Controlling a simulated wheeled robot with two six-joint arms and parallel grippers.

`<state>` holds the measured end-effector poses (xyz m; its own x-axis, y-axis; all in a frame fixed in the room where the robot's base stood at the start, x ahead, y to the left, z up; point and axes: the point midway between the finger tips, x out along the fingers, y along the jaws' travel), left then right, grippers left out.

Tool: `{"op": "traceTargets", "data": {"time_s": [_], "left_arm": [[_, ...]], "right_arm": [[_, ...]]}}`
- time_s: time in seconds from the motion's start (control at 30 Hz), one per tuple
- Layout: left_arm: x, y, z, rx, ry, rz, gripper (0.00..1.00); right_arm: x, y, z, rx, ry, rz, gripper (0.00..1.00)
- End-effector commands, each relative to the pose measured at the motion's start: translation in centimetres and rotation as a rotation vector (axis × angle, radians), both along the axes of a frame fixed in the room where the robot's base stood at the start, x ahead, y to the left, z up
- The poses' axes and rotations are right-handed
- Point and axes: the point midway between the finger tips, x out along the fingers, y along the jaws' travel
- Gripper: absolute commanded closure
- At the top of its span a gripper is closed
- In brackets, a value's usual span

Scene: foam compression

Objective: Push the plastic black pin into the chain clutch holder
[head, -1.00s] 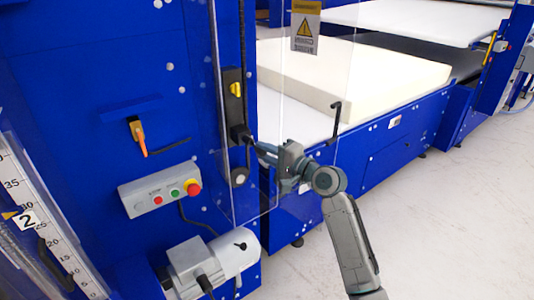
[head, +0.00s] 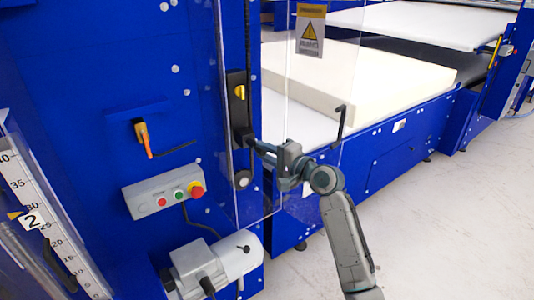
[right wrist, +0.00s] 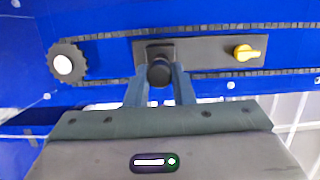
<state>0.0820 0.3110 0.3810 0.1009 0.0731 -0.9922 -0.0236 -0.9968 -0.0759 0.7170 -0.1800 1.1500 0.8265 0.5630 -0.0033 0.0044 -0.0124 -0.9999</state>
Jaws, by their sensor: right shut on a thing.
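The black pin (right wrist: 159,72) shows in the right wrist view between the two fingers of my right gripper (right wrist: 160,88). The gripper is shut on it. The pin is at the black chain clutch holder (right wrist: 200,52), a long plate with a yellow knob (right wrist: 247,53) at its other end. In the head view the holder (head: 237,98) is upright on the blue machine, and my right gripper (head: 259,147) reaches its lower end from the right. How deep the pin sits is hidden. My left gripper is not in view.
A chain runs past the holder to a toothed wheel (right wrist: 66,62). A clear panel (head: 275,190) with a warning sign (head: 310,31) stands close by my right arm. A grey button box (head: 163,190) and motor (head: 215,262) are lower left.

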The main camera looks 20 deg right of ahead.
Motion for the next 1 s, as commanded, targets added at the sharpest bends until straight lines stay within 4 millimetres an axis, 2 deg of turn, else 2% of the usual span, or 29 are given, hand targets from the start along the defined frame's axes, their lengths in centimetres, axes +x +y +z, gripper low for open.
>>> {"op": "traceTargets", "data": {"time_s": [0.23,0.27,0.37,1.0], "left_arm": [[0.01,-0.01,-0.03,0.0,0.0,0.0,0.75],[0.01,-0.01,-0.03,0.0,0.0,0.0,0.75],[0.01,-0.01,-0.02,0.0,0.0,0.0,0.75],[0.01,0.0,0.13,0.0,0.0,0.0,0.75]], "right_arm": [[0.5,0.19,0.03,0.001,0.0,0.0,1.0],[0.47,0.16,0.02,0.0,0.0,0.0,0.73],[0.46,0.17,0.02,0.0,0.0,0.0,0.53],[0.17,0.05,0.01,-0.001,0.001,0.0,0.53]]}}
